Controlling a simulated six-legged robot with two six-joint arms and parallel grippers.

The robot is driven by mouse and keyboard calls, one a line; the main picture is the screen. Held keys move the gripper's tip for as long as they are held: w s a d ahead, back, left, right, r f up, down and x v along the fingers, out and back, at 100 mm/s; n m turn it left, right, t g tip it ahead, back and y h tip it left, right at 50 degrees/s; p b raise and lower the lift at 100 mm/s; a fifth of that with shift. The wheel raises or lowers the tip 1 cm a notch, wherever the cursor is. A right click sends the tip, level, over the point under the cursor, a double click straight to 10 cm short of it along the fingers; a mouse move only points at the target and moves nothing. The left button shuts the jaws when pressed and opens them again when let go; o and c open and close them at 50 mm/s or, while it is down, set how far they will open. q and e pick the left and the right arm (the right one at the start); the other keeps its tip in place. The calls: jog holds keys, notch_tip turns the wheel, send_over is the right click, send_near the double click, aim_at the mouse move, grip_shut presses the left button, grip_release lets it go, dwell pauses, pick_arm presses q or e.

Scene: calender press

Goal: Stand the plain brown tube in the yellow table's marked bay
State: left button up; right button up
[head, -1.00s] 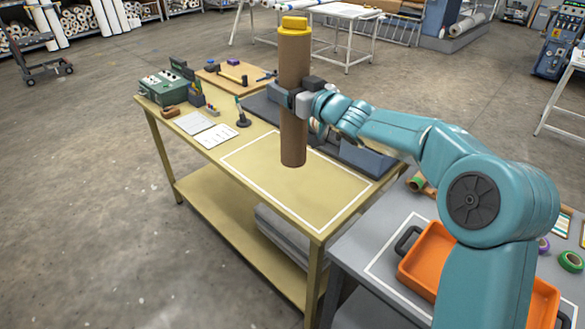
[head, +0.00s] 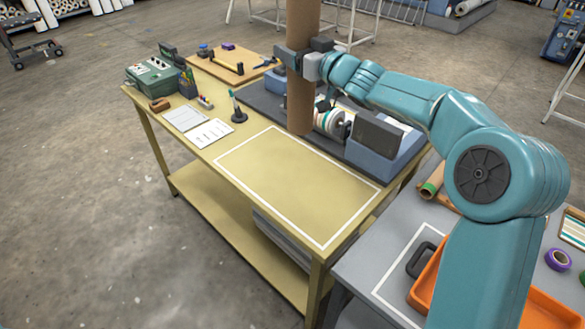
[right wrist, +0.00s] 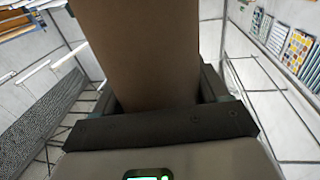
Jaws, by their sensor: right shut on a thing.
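The plain brown tube (head: 300,105) is upright in my right gripper (head: 304,62), which is shut around it. Its top is cut off by the upper edge of the head view. Its lower end appears above the far edge of the marked bay (head: 293,185), a white-outlined rectangle on the yellow table (head: 190,146). The bay is empty. In the right wrist view the tube (right wrist: 150,50) fills the space between the jaws. My left gripper is not in view.
A grey-blue machine with a roller (head: 385,140) stands behind the bay. A pen holder (head: 238,112), papers (head: 210,133) and a green box (head: 152,76) lie to the left. A grey table (head: 375,262) with an orange tray (head: 425,280) is at lower right.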

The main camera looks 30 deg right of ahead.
aim_at(297, 123)
notch_tip(297, 123, down, 8)
jog(key=b, duration=0.3)
jog(key=shift+w+b, duration=0.1)
jog(key=shift+b, duration=0.2)
notch_tip(297, 123, down, 7)
jog(key=shift+w+d+f+b, duration=0.1)
jog(key=shift+w+f+b, duration=0.1)
jog(key=shift+b, duration=0.15)
jog(key=shift+s+f, duration=0.15)
jog(key=shift+s, duration=0.05)
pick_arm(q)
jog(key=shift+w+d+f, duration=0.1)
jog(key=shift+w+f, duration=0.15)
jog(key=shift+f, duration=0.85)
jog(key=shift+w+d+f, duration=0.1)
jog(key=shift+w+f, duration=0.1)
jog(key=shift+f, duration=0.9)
pick_arm(e)
jog(key=shift+w+d+f, duration=0.1)
jog(key=shift+f, duration=1.05)
jog(key=shift+w+f, duration=0.1)
jog(key=shift+f, duration=1)
jog(key=shift+f, duration=0.2)
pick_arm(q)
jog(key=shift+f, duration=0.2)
pick_arm(e)
jog(key=o, duration=1.5)
